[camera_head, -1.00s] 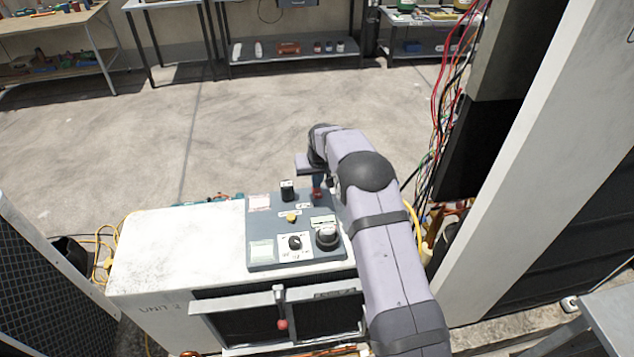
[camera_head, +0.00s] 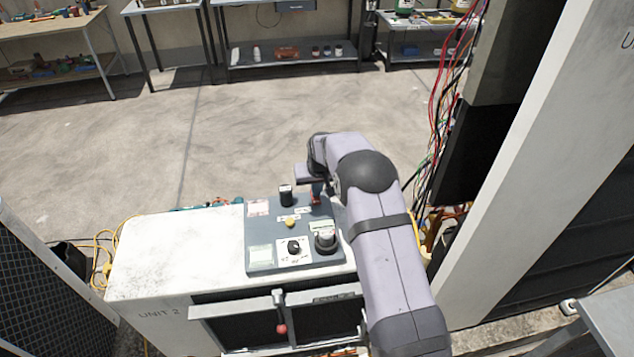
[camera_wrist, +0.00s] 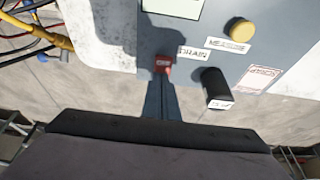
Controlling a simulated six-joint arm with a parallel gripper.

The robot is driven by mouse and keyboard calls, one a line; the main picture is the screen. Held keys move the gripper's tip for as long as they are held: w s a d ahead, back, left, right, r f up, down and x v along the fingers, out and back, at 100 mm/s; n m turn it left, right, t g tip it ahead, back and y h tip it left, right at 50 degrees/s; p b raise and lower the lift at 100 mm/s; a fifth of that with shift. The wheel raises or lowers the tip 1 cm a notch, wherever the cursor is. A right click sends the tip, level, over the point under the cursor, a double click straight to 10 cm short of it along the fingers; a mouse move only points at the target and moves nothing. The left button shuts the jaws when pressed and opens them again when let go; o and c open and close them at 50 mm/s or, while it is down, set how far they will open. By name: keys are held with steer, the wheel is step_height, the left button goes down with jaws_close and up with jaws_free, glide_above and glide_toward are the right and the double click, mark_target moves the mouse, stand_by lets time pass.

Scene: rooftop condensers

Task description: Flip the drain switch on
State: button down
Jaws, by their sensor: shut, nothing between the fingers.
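A small red switch (camera_wrist: 163,64) sits on the grey control panel (camera_wrist: 150,45) beside a label reading DRAIN (camera_wrist: 193,53). My gripper (camera_wrist: 161,82) is shut and empty, with its fingertips right at the red switch; they seem to touch it, but I cannot be sure. The fingers partly cover the switch, so its on or off position is hard to tell. In the head view the red switch (camera_head: 316,199) shows at the panel's far right corner, below my gripper (camera_head: 317,187).
A black upright cylinder (camera_wrist: 216,88) stands close beside the fingers, with a yellow button (camera_wrist: 241,29) farther off. A rotary knob (camera_head: 294,247) and a large dark knob (camera_head: 325,240) sit nearer on the panel. Loose cables (camera_head: 435,130) hang to the right.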

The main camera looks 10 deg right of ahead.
mark_target(317, 200)
steer(key=p+v, duration=0.1)
steer(key=v, duration=0.1)
steer(key=w+p+v, duration=0.1)
steer(key=v, duration=0.1)
steer(key=shift+s+r+p, duration=0.1)
steer(key=shift+r+p, duration=0.3)
steer(key=shift+s+r+b, duration=0.2)
steer(key=shift+b, duration=0.4)
steer(key=b+v, duration=0.2)
steer(key=v, duration=0.7)
steer(key=shift+b, duration=0.4)
steer(key=shift+w, duration=0.15)
steer(key=w+b, duration=0.1)
steer(key=b, duration=0.1)
steer(key=shift+w+r+b, duration=0.1)
steer(key=shift+r+b, duration=0.15)
steer(key=shift+b, duration=0.15)
steer(key=shift+f, duration=0.2)
